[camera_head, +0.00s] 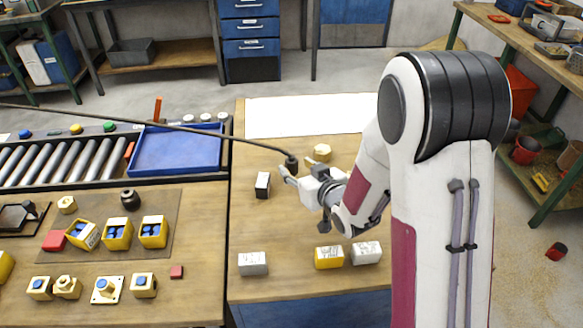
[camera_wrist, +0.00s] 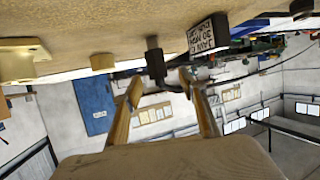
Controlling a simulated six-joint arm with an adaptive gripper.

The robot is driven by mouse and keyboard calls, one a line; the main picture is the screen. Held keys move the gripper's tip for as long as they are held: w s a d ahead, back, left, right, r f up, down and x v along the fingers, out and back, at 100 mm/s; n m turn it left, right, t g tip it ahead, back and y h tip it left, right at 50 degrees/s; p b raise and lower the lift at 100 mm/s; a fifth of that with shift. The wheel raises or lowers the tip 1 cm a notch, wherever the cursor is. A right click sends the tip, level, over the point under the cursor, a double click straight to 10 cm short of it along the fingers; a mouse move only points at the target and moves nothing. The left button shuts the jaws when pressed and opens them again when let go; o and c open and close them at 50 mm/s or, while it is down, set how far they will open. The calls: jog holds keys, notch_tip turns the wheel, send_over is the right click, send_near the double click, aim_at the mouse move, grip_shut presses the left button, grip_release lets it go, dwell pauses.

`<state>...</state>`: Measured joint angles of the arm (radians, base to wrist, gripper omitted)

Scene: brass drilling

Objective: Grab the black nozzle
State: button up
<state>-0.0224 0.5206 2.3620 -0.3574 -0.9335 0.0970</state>
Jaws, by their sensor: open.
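The black nozzle (camera_head: 291,162) is a small dark cylinder at the end of a long thin dark hose, over the right-hand table. It also shows in the wrist view (camera_wrist: 154,62), just beyond my fingertips and roughly between them. My gripper (camera_head: 290,177) reaches in from the right with its fingers pointing left, close to the nozzle. In the wrist view my gripper (camera_wrist: 160,82) has its two fingers spread with a clear gap. Nothing is held between them. Whether a finger touches the nozzle I cannot tell.
A black block with a white label (camera_head: 262,185) stands left of my gripper. A pale yellow part (camera_head: 322,152) lies behind it. White blocks (camera_head: 252,263) (camera_head: 366,252) and a yellow block (camera_head: 329,257) stand near the front. The hose (camera_head: 200,130) crosses over the blue tray (camera_head: 176,150).

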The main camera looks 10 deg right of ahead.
aim_at(295, 166)
jog(key=shift+w, duration=0.15)
jog(key=shift+f+x, duration=0.2)
jog(key=shift+x, duration=2.3)
jog(key=shift+d, duration=0.15)
grip_shut()
